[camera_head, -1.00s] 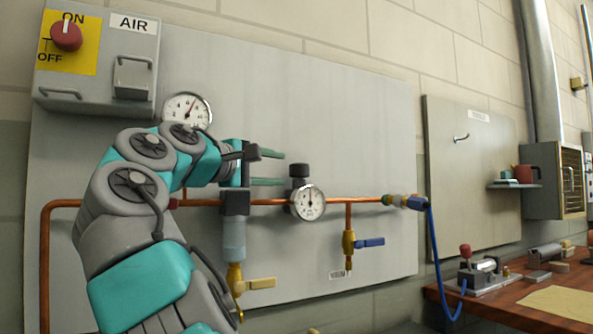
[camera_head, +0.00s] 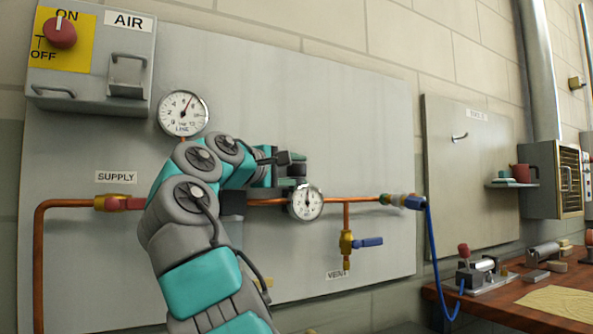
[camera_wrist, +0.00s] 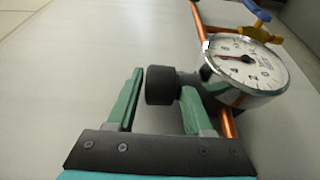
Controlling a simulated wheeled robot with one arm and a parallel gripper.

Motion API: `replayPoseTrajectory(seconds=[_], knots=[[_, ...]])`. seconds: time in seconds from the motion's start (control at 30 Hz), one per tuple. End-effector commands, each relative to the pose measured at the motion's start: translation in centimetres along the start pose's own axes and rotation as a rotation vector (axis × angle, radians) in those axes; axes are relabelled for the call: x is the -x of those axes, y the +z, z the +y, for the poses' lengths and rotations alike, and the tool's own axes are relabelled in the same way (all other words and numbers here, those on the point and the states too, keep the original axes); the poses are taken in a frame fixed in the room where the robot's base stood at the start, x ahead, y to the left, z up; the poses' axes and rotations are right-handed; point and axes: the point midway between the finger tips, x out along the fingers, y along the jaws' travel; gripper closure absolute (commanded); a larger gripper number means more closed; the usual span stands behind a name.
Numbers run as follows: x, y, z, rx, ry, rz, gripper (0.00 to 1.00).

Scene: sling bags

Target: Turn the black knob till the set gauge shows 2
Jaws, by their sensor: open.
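The black knob (camera_wrist: 160,86) sits above the small set gauge on the copper pipe. My gripper (camera_wrist: 161,83) is open, with one green finger on each side of the knob near the tips. A gap shows at the left finger; I cannot tell whether the right finger touches. In the head view my gripper (camera_head: 291,169) is at the knob and mostly hides it. The set gauge (camera_head: 306,202) is white-faced with a dark needle pointing roughly up. It also shows in the wrist view (camera_wrist: 245,66), tilted, its exact reading unclear.
The LINE gauge (camera_head: 183,113) is higher on the panel, left of my gripper. The copper pipe (camera_head: 364,200) runs right to a blue hose (camera_head: 433,250). A blue-handled valve (camera_head: 367,242) hangs below. An AIR switch box (camera_head: 92,55) is upper left.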

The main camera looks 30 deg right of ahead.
Motion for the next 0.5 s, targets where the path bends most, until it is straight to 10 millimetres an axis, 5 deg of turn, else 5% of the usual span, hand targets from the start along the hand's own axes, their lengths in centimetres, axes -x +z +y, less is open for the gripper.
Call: replayPoseTrajectory(seconds=[0.13,0.5], knots=[[0.03,-0.01,0.0,0.0,0.0,0.0,0.5],[0.03,-0.04,-0.05,0.0,-0.001,0.0,0.92]])
